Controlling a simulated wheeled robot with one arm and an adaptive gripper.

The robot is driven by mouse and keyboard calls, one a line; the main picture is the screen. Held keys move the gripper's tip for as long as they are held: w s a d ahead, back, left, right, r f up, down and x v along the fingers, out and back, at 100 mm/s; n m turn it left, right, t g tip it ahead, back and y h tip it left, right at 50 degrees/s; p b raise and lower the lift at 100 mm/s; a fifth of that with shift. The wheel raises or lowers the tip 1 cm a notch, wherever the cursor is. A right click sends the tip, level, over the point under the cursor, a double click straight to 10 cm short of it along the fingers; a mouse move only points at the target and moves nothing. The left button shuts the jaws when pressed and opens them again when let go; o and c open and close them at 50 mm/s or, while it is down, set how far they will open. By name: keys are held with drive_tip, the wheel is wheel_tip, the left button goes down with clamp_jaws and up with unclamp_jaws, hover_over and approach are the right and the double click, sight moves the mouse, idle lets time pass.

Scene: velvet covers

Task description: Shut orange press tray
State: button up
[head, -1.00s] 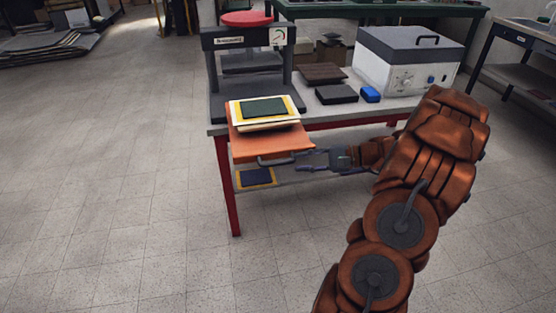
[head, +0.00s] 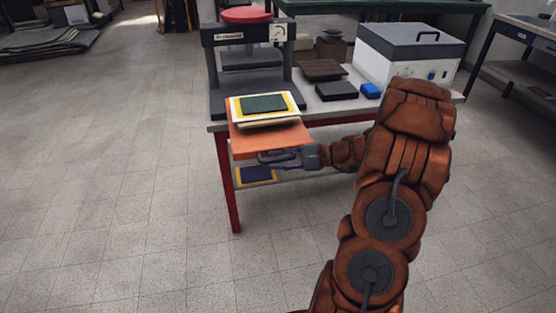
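The orange press tray (head: 240,143) is pulled out toward the front of the dark press (head: 228,98), past the table edge. It bears a cream and yellow stack with a dark green cover (head: 264,103) on top. A dark bar handle (head: 263,158) is on the tray's front edge. My gripper (head: 274,161) reaches in from the right, with its fingers at the handle. The fingers look spread, one overlapping the handle and one just below it. I cannot tell whether they touch it.
The grey table (head: 318,108) also holds dark slabs (head: 337,91), a blue block (head: 370,90) and a white box with a dark lid (head: 405,60). A yellow-edged dark piece (head: 255,175) lies on the lower shelf. The floor in front is clear.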

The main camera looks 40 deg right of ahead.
drive_tip(key=shift+c, duration=0.4)
clamp_jaws()
